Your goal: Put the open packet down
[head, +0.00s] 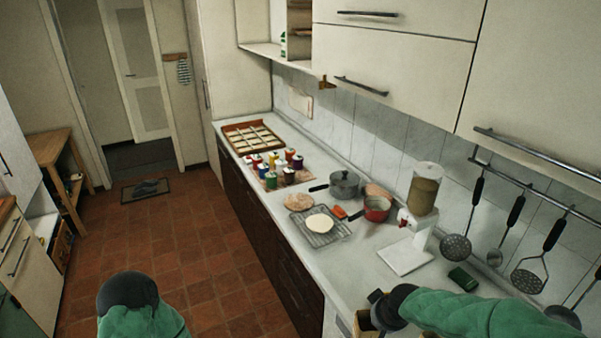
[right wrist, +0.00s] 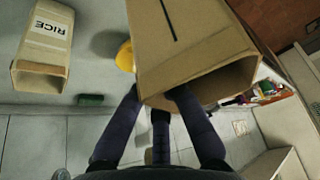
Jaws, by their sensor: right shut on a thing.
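The open packet is a tan cardboard one. In the right wrist view the packet (right wrist: 190,45) fills the top middle, its open end towards me and its inside dark. My right gripper (right wrist: 158,96) is shut on it near the open end. In the head view my right gripper (head: 379,299) is low at the right, by the front edge of the counter (head: 345,290). Only a small part of the packet (head: 364,321) shows below it. I cannot tell whether the packet touches the counter. My left arm shows at the bottom left, but no left fingers show.
A packet marked RICE (right wrist: 45,45), a yellow thing (right wrist: 125,57) and a green block (right wrist: 91,100) show in the wrist view. A white scale-like appliance (head: 408,254), a red pot (head: 377,208), a grey pot (head: 345,185) and a wire rack (head: 322,238) stand beyond my right gripper.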

